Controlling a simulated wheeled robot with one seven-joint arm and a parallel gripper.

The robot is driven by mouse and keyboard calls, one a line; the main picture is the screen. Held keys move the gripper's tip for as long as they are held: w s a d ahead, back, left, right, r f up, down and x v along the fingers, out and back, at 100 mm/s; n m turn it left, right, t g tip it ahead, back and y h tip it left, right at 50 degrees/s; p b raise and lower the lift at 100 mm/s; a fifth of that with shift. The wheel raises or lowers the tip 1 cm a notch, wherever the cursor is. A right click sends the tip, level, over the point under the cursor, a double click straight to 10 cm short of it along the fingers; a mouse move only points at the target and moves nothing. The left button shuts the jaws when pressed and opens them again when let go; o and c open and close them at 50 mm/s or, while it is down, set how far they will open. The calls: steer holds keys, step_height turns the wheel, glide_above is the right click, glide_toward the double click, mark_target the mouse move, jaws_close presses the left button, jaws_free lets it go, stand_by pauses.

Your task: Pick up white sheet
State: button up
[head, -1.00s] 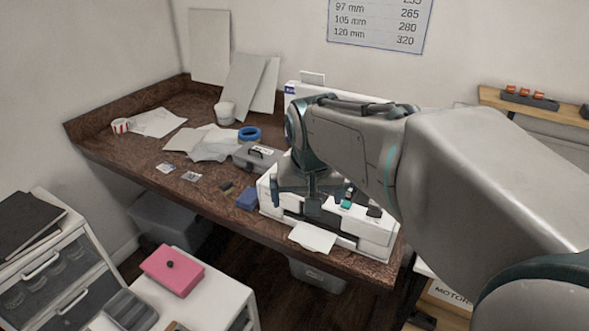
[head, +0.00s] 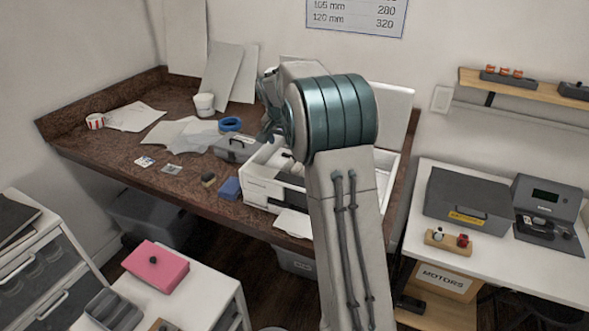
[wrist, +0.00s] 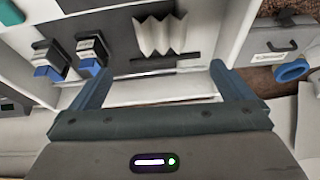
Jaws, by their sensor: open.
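A white pleated sheet (wrist: 160,36) stands in a dark recess inside the open white machine in the wrist view. My gripper (wrist: 160,70) is open and empty. The sheet shows beyond the fingertips, between them in the picture, and apart from them. In the head view my gripper (head: 266,122) is up by the machine (head: 268,192), partly hidden by my arm. My arm also covers much of the machine's inside, and I cannot make out the pleated sheet there. Another white sheet (head: 292,222) lies flat at the machine's front.
Dark blocks with blue and white parts (wrist: 92,50) sit inside the machine beside the sheet. The machine's raised lid (head: 392,115) stands behind my arm. A grey case (head: 236,148), blue tape roll (head: 230,124) and loose papers (head: 185,133) lie to its left on the brown desk.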

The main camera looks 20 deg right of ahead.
steer(key=p, duration=0.1)
glide_above(292, 170)
step_height(292, 170, down, 6)
steer(key=shift+p+x, duration=1.05)
steer(key=shift+x, duration=1.65)
steer(key=shift+a, duration=0.2)
steer(key=c, duration=0.9)
